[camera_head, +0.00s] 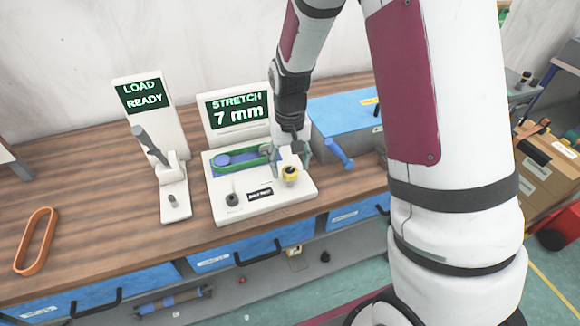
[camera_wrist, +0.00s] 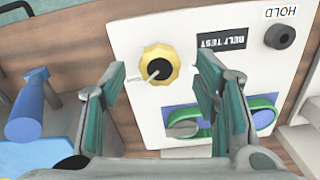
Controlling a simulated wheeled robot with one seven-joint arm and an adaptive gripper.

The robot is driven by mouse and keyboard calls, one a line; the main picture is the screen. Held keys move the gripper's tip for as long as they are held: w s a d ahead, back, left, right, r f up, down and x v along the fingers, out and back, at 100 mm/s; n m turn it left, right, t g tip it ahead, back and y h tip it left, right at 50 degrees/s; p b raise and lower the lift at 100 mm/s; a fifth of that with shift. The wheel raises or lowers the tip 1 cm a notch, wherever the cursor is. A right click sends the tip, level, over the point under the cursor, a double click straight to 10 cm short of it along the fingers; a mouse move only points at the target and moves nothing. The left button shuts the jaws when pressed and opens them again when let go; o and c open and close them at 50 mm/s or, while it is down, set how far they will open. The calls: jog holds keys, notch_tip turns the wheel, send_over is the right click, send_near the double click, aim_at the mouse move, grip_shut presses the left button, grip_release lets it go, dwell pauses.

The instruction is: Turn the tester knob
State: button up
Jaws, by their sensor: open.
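The tester is a white unit (camera_head: 218,203) on the wooden bench, with a screen (camera_head: 236,114) reading "STRETCH 7 mm". Its knob (camera_head: 290,175) is yellow with a dark centre and a pale pointer, near the front right of the panel. The knob (camera_wrist: 158,66) shows whole in the wrist view, ahead of and between the fingers. A green belt (camera_head: 240,158) lies around blue pulleys. My gripper (camera_head: 291,158) is above the panel beside the knob. In the wrist view my gripper (camera_wrist: 160,78) has its teal-padded fingers spread, one each side of the knob, with gaps visible.
A "LOAD READY" stand (camera_head: 149,112) with a grey lever is left of the tester. An orange belt (camera_head: 36,241) lies at the bench's left. A blue box (camera_head: 345,118) and a blue handle (camera_head: 340,153) are close right of my gripper. A black HOLD button (camera_wrist: 280,36) is on the panel.

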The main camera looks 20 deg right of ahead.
aim_at(290, 171)
notch_tip(290, 171, up, 10)
jog(key=shift+r, duration=0.15)
dwell(0.6)
jog(key=s+r+t, duration=0.3)
jog(key=s+r, duration=0.6)
jog(key=r, duration=0.3)
jog(key=s+r+n+t, duration=0.1)
jog(key=s+r, duration=0.3)
jog(key=s, duration=0.9)
jog(key=shift+n+t, duration=0.4)
jog(key=shift+t, duration=0.4)
